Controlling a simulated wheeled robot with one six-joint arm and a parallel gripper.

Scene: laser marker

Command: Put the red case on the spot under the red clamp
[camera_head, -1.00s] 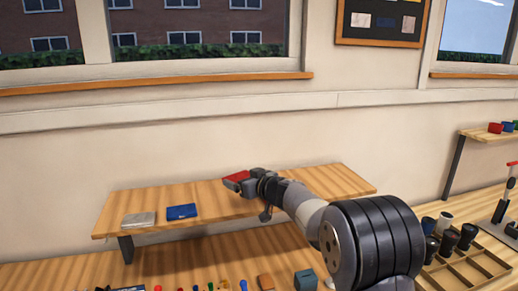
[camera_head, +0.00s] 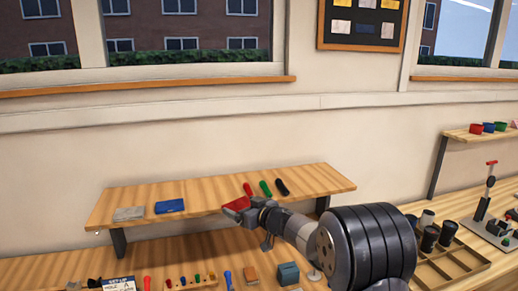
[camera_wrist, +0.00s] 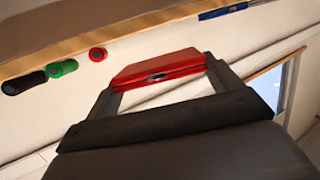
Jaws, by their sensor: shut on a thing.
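My gripper (camera_head: 248,207) is shut on the red case (camera_head: 236,203), holding it in the air in front of the wall shelf. In the wrist view the flat red case (camera_wrist: 158,67) sits between the two fingers of my gripper (camera_wrist: 160,75), with a small dark clasp facing me. The red clamp (camera_head: 491,164) is a red-topped upright fixture on the bench at the far right, well away from my gripper. The spot under it is too small to make out clearly.
The shelf (camera_head: 120,197) holds a grey case (camera_head: 129,213), a blue case (camera_head: 170,206) and red, green and black handled items. A wooden tray (camera_head: 455,265) with black cups stands right, near the clamp. Small tools and a blue block (camera_head: 288,274) line the bench.

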